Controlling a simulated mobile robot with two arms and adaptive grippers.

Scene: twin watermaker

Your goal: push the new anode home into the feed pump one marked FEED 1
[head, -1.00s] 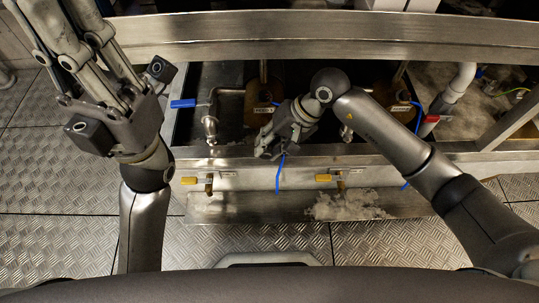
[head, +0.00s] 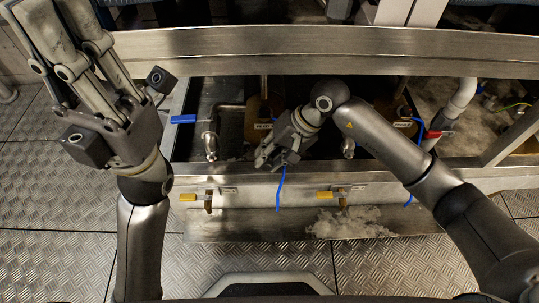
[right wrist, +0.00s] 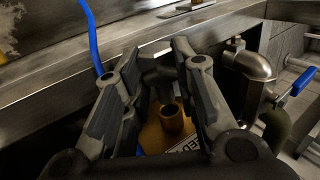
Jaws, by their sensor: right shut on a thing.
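The tan feed pump (head: 262,107) stands in the recess behind the steel front rail, with a partly readable FEED label (head: 264,126). My right gripper (head: 263,160) is low in front of that pump. In the right wrist view, my right gripper (right wrist: 155,55) is shut on a dark piece, which I take to be the new anode (right wrist: 158,72); the fingers hide part of it. A round brass port (right wrist: 172,118) on the pump shows between the fingers, close to the dark piece. I cannot tell whether they touch. My left gripper (head: 62,20) is open and empty at the upper left.
A blue-handled valve (head: 183,119) and steel pipe (head: 210,142) stand to the left. A second pump stands right. Floor plates at lower left are clear.

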